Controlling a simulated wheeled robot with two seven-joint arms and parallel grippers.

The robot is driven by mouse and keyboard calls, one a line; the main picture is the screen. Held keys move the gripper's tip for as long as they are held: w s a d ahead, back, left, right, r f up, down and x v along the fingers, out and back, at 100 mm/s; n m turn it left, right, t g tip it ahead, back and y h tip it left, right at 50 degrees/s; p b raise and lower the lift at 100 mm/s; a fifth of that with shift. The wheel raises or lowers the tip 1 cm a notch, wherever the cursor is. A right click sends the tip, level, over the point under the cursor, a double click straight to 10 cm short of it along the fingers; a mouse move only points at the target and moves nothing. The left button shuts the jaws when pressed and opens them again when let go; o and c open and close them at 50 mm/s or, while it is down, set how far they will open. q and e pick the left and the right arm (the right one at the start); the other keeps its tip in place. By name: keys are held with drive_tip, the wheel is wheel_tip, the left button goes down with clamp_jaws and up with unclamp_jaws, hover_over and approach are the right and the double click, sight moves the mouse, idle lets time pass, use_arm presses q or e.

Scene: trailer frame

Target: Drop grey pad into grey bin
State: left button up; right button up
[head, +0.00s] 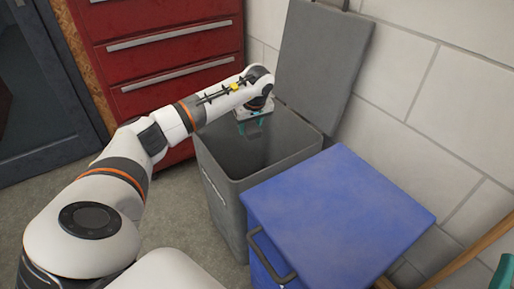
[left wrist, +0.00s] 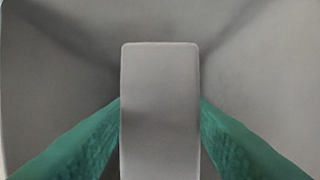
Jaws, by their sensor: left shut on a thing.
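The grey pad (left wrist: 160,110) is a flat grey block held upright between the two green fingers of my left gripper (left wrist: 160,118) in the left wrist view. The gripper is shut on it. Behind it the grey inner walls of the bin (left wrist: 60,75) fill the view. In the head view the grey bin (head: 225,153) stands with its lid raised. My left gripper (head: 254,126) points down over the bin's opening near its back; the pad is too hidden there to make out. My right gripper is not in view.
The grey lid (head: 322,60) leans back against the white block wall (head: 425,110). A blue bin (head: 340,210) with a shut lid stands beside the grey one. A red drawer cabinet (head: 165,60) stands behind my left arm.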

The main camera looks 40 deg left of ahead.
use_arm(q)
drive_tip(key=shift+f, duration=0.2)
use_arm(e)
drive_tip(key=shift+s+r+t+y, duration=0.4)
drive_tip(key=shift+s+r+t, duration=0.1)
use_arm(q)
drive_tip(key=o, duration=1)
drive_tip(key=shift+c, duration=0.2)
drive_tip(key=shift+r, duration=0.1)
drive_tip(key=shift+r, duration=0.25)
drive_tip(key=p+v, duration=0.1)
drive_tip(key=v, duration=0.3)
drive_tip(key=shift+d+r+p, duration=0.1)
drive_tip(key=shift+r+p, duration=0.25)
drive_tip(key=p+v, duration=0.1)
drive_tip(key=v, duration=0.5)
drive_tip(key=shift+r+p, duration=0.3)
drive_tip(key=shift+p, duration=0.1)
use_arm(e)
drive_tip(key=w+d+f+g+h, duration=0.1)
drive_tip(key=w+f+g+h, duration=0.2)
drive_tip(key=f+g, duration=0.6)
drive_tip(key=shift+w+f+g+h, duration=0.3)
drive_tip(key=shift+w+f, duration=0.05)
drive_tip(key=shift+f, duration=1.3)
